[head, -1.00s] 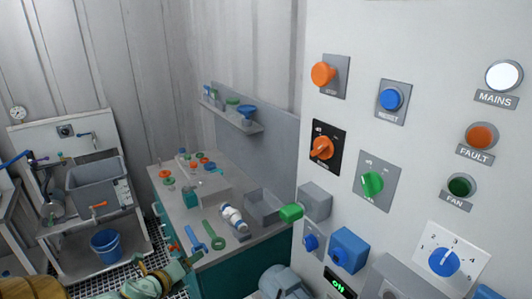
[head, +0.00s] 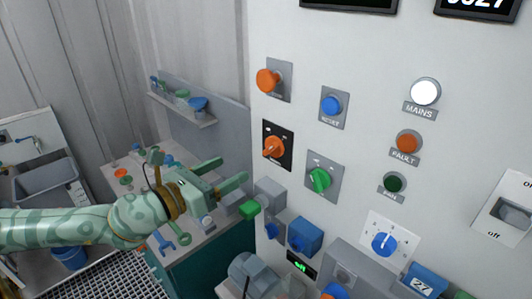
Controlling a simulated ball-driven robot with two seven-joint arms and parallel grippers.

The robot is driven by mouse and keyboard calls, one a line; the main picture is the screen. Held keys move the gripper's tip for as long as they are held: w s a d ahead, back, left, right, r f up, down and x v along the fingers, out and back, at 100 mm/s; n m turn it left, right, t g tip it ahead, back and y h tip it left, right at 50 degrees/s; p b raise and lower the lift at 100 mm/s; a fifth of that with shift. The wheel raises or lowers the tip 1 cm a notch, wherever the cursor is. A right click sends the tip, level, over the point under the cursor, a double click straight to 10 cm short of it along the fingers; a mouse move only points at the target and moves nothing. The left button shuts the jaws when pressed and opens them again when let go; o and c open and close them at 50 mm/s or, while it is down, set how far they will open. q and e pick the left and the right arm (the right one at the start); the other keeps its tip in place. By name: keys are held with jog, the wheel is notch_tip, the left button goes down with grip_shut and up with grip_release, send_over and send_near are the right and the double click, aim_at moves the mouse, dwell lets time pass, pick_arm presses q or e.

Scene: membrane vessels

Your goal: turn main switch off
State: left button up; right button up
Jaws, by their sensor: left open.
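An orange rotary knob (head: 273,147) sits on a black plate on the white panel; its small label is too blurred to read, and it looks like the main switch. The white MAINS lamp (head: 425,92) looks bright at the upper right. My left gripper (head: 232,168) is open and empty, its two fingers pointing right toward the panel. It is left of and a little below the orange knob, apart from it. My right gripper is not in view.
Near the orange knob are an orange push button (head: 268,80), a blue button (head: 331,104), a green knob (head: 319,180) and a green-ended lever (head: 250,208). A blue-white dial (head: 384,245) and an on/off switch (head: 512,217) are further right. A cluttered bench (head: 190,243) stands behind my left arm.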

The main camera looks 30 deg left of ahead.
aim_at(268, 149)
pick_arm(q)
jog(key=p+x, duration=0.4)
jog(key=x, duration=0.7)
jog(key=shift+w+d+r, duration=0.1)
jog(key=shift+w+d, duration=0.05)
jog(key=shift+w, duration=0.15)
jog(key=shift+w+d, duration=0.1)
jog(key=shift+w, duration=0.15)
jog(key=c, duration=1)
